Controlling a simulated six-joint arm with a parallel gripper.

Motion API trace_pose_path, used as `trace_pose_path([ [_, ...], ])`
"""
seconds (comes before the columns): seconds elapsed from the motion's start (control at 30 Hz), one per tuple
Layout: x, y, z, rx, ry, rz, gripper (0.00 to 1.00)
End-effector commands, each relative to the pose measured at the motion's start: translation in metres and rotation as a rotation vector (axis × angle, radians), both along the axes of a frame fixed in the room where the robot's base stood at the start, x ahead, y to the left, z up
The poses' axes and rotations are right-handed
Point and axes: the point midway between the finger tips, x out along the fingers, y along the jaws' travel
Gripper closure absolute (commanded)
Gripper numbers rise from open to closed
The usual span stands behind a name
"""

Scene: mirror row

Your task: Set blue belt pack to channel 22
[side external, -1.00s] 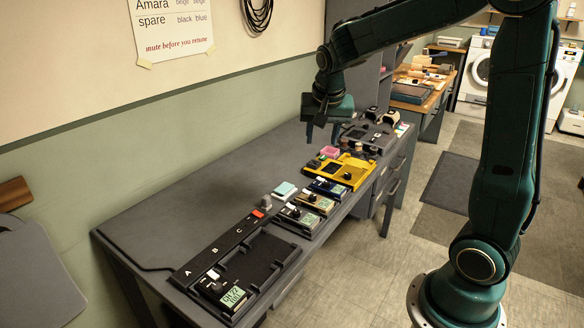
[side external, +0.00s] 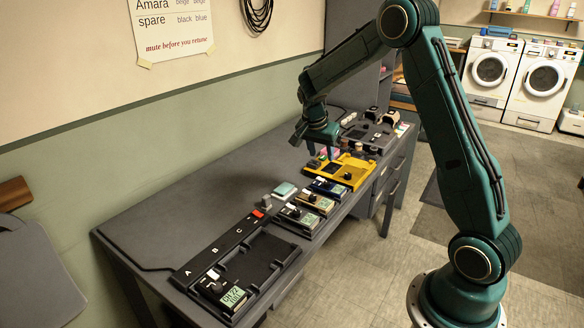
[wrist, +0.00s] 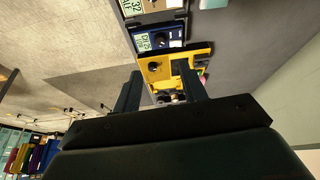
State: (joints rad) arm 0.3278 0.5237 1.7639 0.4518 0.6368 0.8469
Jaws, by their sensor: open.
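The blue belt pack (side external: 326,187) lies on the desk between the pale packs and a yellow unit (side external: 345,170). It has a dark knob, a white part and a small green screen. In the wrist view the blue belt pack (wrist: 165,27) is at the top, with its screen at its left; I cannot read the channel surely. My gripper (side external: 322,152) is open and empty, pointing down above the far part of the yellow unit, beyond the blue pack. In the wrist view the open fingers of my gripper (wrist: 158,85) frame part of the yellow unit.
A black charging tray (side external: 262,262) lettered A, B, C holds a pack (side external: 228,290) showing CH 22. Two pale packs (side external: 304,213) and a teal block (side external: 285,189) are nearer than the blue pack. A dark unit (side external: 370,135) stands beyond. The left desk surface is clear.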

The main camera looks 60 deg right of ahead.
Motion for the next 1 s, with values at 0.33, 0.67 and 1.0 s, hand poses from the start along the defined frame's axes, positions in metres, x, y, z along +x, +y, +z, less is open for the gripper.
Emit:
trace_pose_path([
  [0.33, 0.000, -0.009, -0.022, 0.002, 0.003, 0.000, 0.57],
  [0.67, 0.001, -0.027, -0.066, 0.002, 0.004, 0.001, 0.57],
  [1.0, 0.003, -0.045, -0.110, 0.003, 0.003, 0.002, 0.57],
])
